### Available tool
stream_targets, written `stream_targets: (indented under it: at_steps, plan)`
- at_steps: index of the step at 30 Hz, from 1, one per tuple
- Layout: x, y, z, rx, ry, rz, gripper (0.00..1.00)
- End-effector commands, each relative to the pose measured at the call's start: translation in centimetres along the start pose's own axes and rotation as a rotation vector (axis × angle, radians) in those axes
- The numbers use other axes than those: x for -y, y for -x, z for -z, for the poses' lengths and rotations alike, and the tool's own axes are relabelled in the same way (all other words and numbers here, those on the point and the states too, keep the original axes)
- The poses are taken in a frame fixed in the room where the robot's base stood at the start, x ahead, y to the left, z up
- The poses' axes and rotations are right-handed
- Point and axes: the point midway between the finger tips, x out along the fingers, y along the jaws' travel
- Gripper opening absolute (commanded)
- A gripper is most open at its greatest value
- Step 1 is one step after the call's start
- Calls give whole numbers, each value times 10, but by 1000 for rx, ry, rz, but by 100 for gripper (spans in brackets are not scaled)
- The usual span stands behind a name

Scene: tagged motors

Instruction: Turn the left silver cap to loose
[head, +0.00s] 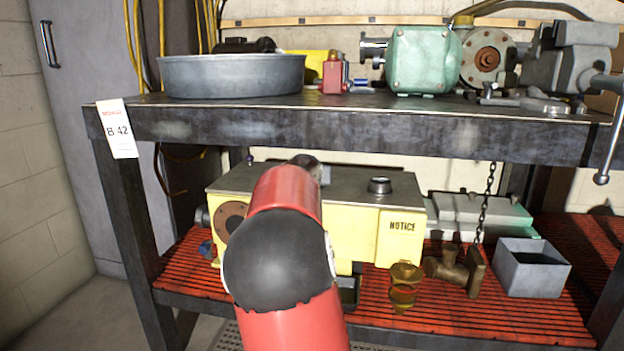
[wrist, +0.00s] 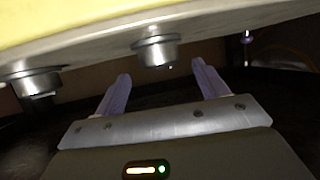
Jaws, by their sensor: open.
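The yellow motor box (head: 360,226) with a grey top and the word NOTICE stands on the lower shelf. One silver cap (head: 380,186) shows on its top at the right. The left silver cap is hidden behind my red arm in the head view. The wrist view looks inverted, with the box top across its upper part. There one silver cap (wrist: 155,48) lies ahead of the gap between the fingers of my gripper (wrist: 161,72), and another cap (wrist: 36,82) is off to the left. My gripper is open, with nothing between its lilac fingertips.
The upper shelf (head: 330,131) runs above the box and limits height. It bears a grey pan (head: 232,76) and a green motor (head: 424,60). A chain (head: 486,205), brass fittings (head: 404,284) and a grey open bin (head: 531,268) are to the right on the red lower shelf (head: 450,324).

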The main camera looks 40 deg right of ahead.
Motion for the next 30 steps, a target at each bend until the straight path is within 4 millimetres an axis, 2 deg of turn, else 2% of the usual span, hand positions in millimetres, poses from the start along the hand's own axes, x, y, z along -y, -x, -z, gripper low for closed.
stream_targets:
  at_steps: [4,9,20,30]
  plan:
    - [-2,-21,-2,1,-1,-2,72]
    - [-1,-37,-1,0,-1,-2,72]
    - [0,-41,-1,0,-1,0,72]
    - [0,-41,-1,0,-1,1,28]
